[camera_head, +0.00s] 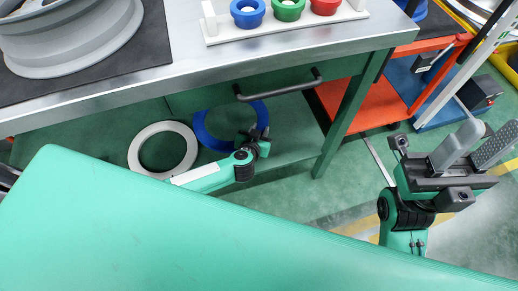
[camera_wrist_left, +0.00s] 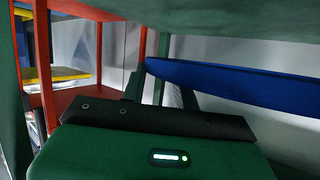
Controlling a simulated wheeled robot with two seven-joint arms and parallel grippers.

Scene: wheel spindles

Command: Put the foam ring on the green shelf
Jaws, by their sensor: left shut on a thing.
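A blue ring (camera_head: 203,131), which I take to be the foam ring, is under the workbench at the green shelf (camera_head: 292,128). My left gripper (camera_head: 254,134) is at the ring's right side and shut on it. In the left wrist view the blue ring (camera_wrist_left: 240,82) shows nearly edge-on as a long band ahead of the gripper. Part of it is hidden behind the gripper, and I cannot tell whether it touches the shelf. My right gripper (camera_head: 474,157) is open and empty at the right, away from the bench.
A white ring (camera_head: 146,136) lies left of the blue one. Above is the workbench top (camera_head: 190,75) with a handle (camera_head: 279,87) on its front, a grey wheel (camera_head: 70,45), and a white rack (camera_head: 285,29) of coloured rings. An orange shelf unit (camera_head: 368,103) stands right of the bench.

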